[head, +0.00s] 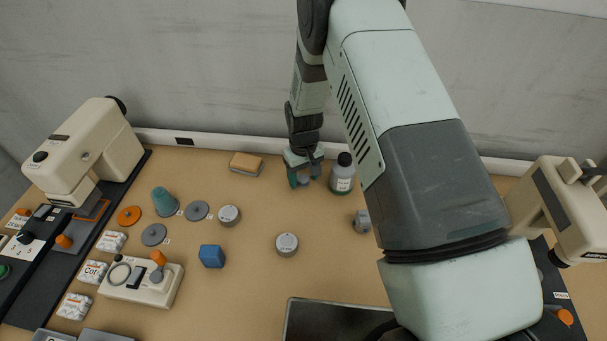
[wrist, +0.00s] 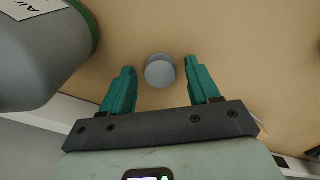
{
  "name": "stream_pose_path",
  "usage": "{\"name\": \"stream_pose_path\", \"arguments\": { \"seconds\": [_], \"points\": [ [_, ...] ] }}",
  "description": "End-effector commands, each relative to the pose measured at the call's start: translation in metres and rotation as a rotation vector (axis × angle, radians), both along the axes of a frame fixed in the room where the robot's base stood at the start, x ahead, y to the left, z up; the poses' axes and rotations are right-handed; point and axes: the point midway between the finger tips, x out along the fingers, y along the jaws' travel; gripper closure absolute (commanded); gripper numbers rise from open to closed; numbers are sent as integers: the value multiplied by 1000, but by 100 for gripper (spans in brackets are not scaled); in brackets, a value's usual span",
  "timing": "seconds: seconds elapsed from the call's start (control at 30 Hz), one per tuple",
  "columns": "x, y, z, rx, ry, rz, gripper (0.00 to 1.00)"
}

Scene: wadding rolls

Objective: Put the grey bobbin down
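A small grey round piece (wrist: 160,71), which I take to be the grey bobbin, shows in the wrist view between my fingertips. A gap of tan table shows on both sides of it, so neither finger visibly touches it. My gripper (wrist: 160,84) is open, with teal fingers apart. In the head view my gripper (head: 303,175) is low over the back of the table, just left of a grey bottle (head: 342,174). The bobbin cannot be made out there, behind the fingers. Whether it rests on the table is hard to tell.
The bottle (wrist: 40,55) stands close beside my gripper. A sponge-like block (head: 246,164) lies to the left. Grey discs (head: 197,210), round tins (head: 287,244), a blue block (head: 212,256) and a small grey piece (head: 362,221) lie nearer. Bare table surrounds them.

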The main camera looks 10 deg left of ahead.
Motion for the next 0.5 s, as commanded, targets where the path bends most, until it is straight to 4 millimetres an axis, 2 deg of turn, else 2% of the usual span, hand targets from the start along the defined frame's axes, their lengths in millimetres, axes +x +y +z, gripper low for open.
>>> {"name": "stream_pose_path", "arguments": {
  "seconds": [0.27, 0.37, 0.5],
  "points": [
    [0, 0, 3, 0, 0, 0, 39],
    [1, 0, 14, 1, -2, 0, 39],
    [1, 0, 41, 2, -4, 0, 39]
  ]
}}
